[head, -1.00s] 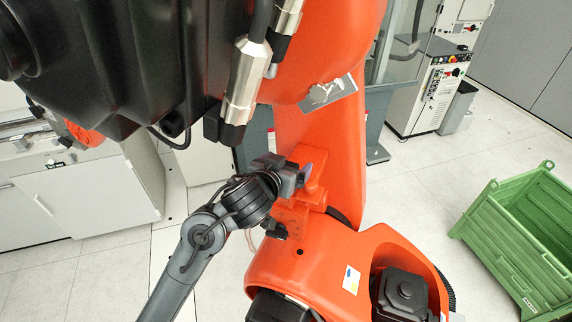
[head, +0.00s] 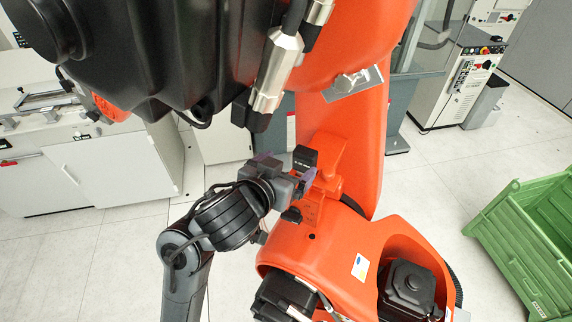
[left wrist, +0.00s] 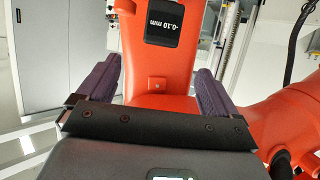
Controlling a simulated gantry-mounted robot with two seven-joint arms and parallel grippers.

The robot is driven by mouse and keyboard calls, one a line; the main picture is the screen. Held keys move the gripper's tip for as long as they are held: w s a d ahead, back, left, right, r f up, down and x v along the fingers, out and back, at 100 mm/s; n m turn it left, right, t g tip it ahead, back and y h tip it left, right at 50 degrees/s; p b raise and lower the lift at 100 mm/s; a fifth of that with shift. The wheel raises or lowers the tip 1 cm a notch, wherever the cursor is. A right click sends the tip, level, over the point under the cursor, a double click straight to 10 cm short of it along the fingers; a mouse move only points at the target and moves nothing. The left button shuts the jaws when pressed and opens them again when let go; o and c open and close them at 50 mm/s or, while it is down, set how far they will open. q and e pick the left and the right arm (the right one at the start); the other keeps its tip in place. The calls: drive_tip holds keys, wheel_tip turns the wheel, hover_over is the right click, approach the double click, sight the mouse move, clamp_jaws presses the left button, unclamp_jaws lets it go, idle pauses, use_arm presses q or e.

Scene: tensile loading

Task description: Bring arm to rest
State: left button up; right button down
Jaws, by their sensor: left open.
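My left arm comes in from the lower left of the head view. Its left gripper (head: 303,188) is in front of the orange robot's lower column. The left wrist view shows the gripper (left wrist: 152,82) with its two purple-grey fingers spread wide and nothing held between them. Beyond the fingers is an orange surface. What seems to be the same box (head: 304,158) is just above the fingers in the head view. My right gripper is not in view.
The big orange robot (head: 345,140) stands close to my left gripper, with its black upper part overhead. A green crate (head: 530,240) is on the floor at right. White cabinets (head: 100,170) stand at left, a control cabinet (head: 460,85) at back right. Floor (head: 430,185) between is clear.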

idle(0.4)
use_arm(q)
drive_tip(key=s+a+f+n+g+y+p, duration=0.1)
drive_tip(key=s+a+f+g, duration=0.1)
drive_tip(key=s+f, duration=0.35)
drive_tip(key=s+a+f+n+g+p, duration=0.1)
drive_tip(key=s+a+f, duration=0.1)
drive_tip(key=f, duration=0.7)
drive_tip(key=s+a+f+g+y, duration=0.1)
drive_tip(key=s+f+g, duration=0.1)
drive_tip(key=s+f, duration=0.35)
drive_tip(key=s+a+f+g+y+p, duration=0.1)
drive_tip(key=s+a+f+g, duration=0.1)
drive_tip(key=s+a, duration=0.4)
drive_tip(key=s+a+f+g+y+p, duration=0.1)
drive_tip(key=s+a+f+g, duration=0.1)
drive_tip(key=s+a+f, duration=0.3)
drive_tip(key=shift+s+a+y, duration=0.4)
drive_tip(key=shift+s+a, duration=0.7)
drive_tip(key=shift+s, duration=1)
